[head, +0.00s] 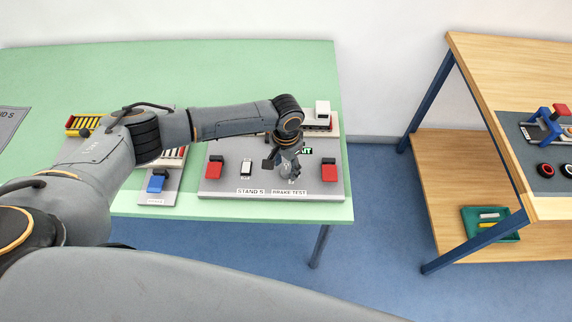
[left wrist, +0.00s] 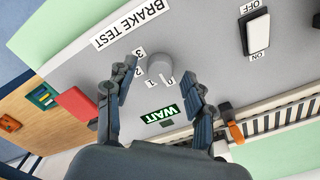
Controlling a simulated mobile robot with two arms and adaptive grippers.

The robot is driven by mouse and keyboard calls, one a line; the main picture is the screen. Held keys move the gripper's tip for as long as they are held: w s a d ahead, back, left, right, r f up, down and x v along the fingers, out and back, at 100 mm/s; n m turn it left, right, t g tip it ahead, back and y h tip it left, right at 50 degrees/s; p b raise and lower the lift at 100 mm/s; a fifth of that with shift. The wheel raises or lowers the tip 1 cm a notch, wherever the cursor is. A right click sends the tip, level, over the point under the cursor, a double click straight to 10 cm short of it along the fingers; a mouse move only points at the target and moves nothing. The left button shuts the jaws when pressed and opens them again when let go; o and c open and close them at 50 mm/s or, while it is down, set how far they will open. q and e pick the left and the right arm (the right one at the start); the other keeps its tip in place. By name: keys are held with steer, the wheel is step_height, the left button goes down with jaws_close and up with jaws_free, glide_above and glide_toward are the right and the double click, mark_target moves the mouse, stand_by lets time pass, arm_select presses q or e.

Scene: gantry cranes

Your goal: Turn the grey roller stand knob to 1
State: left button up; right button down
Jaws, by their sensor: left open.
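The grey knob (left wrist: 160,68) is a round cap on the grey roller stand panel (left wrist: 205,55), with small labels 0, 1, 2 and 3 around one side. I cannot tell for sure which number it points to. My left gripper (left wrist: 159,72) is open; its two fingers lie on either side of the knob in the left wrist view, and contact cannot be told. In the head view my left gripper (head: 290,166) hangs down over the stand base (head: 262,188) and largely hides the knob. My right gripper is not in view.
A white rocker switch (left wrist: 256,31) marked OFF and ON is on the same panel. Red blocks (head: 214,168) (head: 329,172) flank the stand. A blue block (head: 156,183) sits on a neighbouring unit. A wooden table (head: 520,75) stands right, across a gap.

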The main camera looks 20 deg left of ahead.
arm_select(q)
steer(key=shift+f, duration=0.4)
steer(key=shift+c, duration=0.4)
jaws_close()
steer(key=shift+m, duration=0.4)
steer(key=m+p, duration=0.1)
steer(key=m, duration=0.2)
steer(key=shift+r, duration=0.1)
steer(key=m, duration=0.5)
steer(key=shift+m+p, duration=0.4)
